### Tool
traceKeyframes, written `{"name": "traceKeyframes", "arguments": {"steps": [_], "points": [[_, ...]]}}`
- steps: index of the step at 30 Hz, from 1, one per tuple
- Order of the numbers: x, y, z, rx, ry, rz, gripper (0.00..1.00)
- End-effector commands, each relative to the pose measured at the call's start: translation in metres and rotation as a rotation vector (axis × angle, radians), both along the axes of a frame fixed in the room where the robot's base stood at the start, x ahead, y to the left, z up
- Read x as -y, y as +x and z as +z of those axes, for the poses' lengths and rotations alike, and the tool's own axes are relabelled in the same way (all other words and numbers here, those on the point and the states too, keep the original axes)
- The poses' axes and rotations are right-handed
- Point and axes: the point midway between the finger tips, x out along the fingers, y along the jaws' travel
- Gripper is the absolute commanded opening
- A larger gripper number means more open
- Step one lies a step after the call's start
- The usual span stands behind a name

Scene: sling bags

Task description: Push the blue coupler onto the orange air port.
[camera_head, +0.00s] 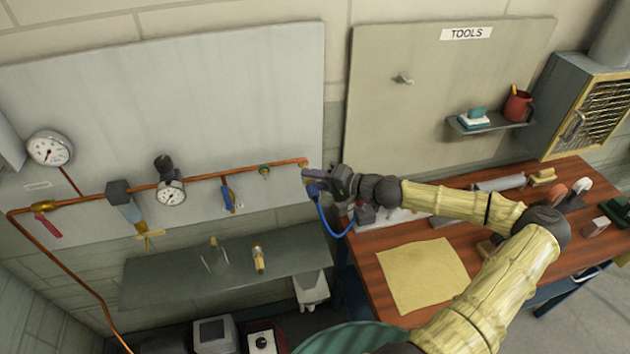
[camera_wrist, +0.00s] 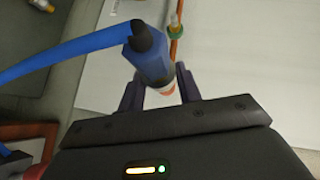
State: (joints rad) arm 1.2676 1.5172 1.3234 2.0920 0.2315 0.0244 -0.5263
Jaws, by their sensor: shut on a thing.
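My gripper (camera_head: 322,177) is at the right end of the copper pipe on the grey wall panel. The blue coupler (camera_wrist: 150,62) shows in the wrist view between my two dark fingers (camera_wrist: 160,82), which are shut on it. A blue hose (camera_wrist: 65,55) runs from its black end to the left; in the head view the hose (camera_head: 325,219) hangs in a loop below my gripper. An orange-rimmed pale part (camera_wrist: 164,92) shows between the fingers; I cannot tell whether it is the port. The orange air port (camera_head: 307,174) seems to be at the pipe end, partly hidden by my gripper.
The copper pipe (camera_head: 195,179) carries a green-ringed fitting (camera_head: 264,170), a blue-handled valve (camera_head: 228,195) and gauges to the left. A grey shelf (camera_head: 185,278) lies below. A wooden bench (camera_head: 370,255) with a yellow cloth (camera_head: 424,275) stands to the right, under my arm.

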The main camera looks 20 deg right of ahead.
Motion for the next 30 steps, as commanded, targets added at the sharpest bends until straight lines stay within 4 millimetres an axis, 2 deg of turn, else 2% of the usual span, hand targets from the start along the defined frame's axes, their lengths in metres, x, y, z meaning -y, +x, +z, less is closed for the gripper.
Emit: {"name": "traceKeyframes", "arguments": {"steps": [19,20,23,30], "points": [[0.000,0.013,0.000,0.001,0.000,0.000,0.07],[0.000,0.013,0.000,0.001,0.000,0.000,0.38],[0.000,0.013,0.000,0.001,0.000,0.000,0.58],[0.000,0.013,0.000,0.000,0.000,0.000,0.60]]}}
